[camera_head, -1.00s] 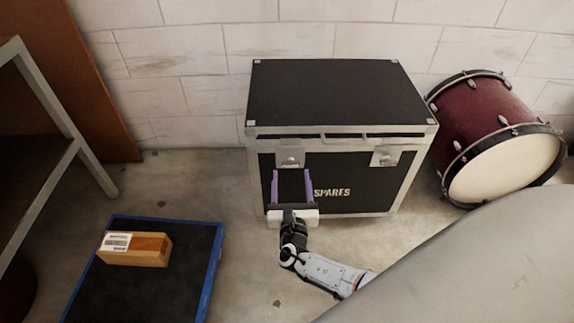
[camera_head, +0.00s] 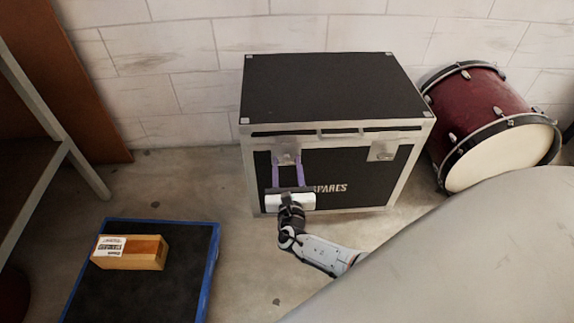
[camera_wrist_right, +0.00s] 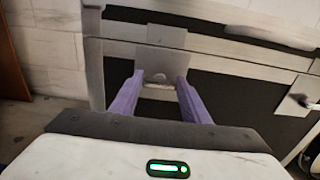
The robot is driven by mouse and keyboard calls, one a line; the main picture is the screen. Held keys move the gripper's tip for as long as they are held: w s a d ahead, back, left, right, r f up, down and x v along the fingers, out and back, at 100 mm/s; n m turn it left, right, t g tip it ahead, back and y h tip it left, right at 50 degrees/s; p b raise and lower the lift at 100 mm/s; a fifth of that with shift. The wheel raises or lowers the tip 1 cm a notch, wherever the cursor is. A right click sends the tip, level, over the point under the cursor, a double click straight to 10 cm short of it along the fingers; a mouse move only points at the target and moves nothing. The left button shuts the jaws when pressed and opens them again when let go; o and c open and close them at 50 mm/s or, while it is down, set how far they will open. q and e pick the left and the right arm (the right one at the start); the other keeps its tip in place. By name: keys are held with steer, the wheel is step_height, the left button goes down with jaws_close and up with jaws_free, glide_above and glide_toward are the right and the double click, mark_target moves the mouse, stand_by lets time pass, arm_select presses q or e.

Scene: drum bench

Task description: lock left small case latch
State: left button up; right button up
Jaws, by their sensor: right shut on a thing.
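The black case (camera_head: 335,92) with silver edges and the word SPARES stands on the floor against the wall, its lid down. Its left latch (camera_head: 286,158) is a silver plate with a small knob on the front. My right gripper (camera_head: 286,157) reaches up to it, its purple fingers shut on the latch's knob. In the right wrist view, the left latch (camera_wrist_right: 158,66) sits between the fingertips (camera_wrist_right: 157,82), which partly cover the knob. The right latch (camera_head: 382,151) is on the same front face, and part of it shows in the right wrist view (camera_wrist_right: 300,97). My left gripper is not in view.
A red drum (camera_head: 487,118) stands right of the case. A metal-framed rack (camera_head: 45,120) is at the left. Floor between mat and case is clear.

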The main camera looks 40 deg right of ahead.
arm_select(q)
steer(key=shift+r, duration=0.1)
arm_select(e)
steer(key=shift+n, duration=0.3)
steer(key=n, duration=0.2)
steer(key=shift+n, duration=0.4)
steer(key=n+p, duration=0.1)
steer(key=n, duration=0.3)
steer(key=shift+w+a+n, duration=0.1)
steer(key=shift+a+n, duration=0.05)
steer(key=shift+n, duration=0.15)
steer(key=n, duration=0.3)
steer(key=shift+f+n+p, duration=0.1)
steer(key=shift+n+p, duration=0.2)
steer(key=n, duration=0.2)
steer(key=shift+n, duration=0.3)
steer(key=n, duration=0.3)
steer(key=shift+f+p, duration=0.1)
steer(key=shift+p, duration=0.3)
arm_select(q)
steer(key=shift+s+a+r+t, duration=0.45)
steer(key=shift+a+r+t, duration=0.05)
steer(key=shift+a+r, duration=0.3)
arm_select(e)
steer(key=shift+n, duration=0.5)
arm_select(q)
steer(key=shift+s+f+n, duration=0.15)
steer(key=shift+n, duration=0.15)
arm_select(e)
steer(key=shift+n, duration=0.3)
